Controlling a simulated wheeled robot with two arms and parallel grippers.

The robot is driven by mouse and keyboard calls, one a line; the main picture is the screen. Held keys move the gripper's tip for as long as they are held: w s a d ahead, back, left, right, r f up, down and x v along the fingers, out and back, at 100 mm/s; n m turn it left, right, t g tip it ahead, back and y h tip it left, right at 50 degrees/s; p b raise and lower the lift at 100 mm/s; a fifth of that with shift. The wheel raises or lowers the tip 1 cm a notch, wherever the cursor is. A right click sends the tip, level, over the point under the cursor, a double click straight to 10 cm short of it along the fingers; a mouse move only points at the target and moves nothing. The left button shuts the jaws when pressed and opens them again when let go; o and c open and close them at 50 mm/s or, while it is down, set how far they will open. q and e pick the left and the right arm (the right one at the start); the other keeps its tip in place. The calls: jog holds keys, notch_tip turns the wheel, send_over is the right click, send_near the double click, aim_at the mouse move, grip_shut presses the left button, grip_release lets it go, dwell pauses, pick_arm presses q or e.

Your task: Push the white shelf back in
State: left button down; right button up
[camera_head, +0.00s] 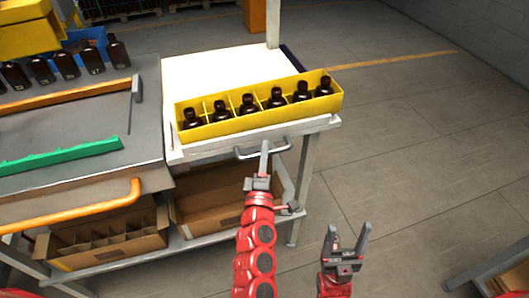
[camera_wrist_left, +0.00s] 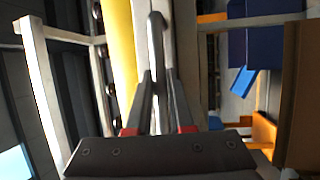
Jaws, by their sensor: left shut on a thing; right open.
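The white shelf (camera_head: 232,71) carries a yellow divided box (camera_head: 262,122) with several amber bottles (camera_head: 248,106) near its front edge. A grey handle (camera_head: 279,151) is on the shelf's front. In the left wrist view the handle (camera_wrist_left: 155,35) runs between my left fingers (camera_wrist_left: 160,105). My right gripper (camera_head: 346,240) is open and empty, to the right of my left arm and apart from the shelf.
A grey worktable with an orange rail (camera_head: 75,207) and a green strip (camera_head: 62,155) stands on the left, with more amber bottles (camera_head: 67,63) behind. Cardboard boxes (camera_head: 100,240) sit on a lower level.

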aim_at(261, 142)
pick_arm(q)
jog(key=shift+w, duration=0.1)
dwell(0.4)
jog(key=w+b, duration=0.1)
jog(key=w+a+b, duration=0.1)
jog(key=w, duration=0.1)
jog(key=c, duration=0.8)
grip_release()
jog(key=shift+s, duration=0.15)
jog(key=p+v, duration=0.5)
jog(key=v, duration=1.2)
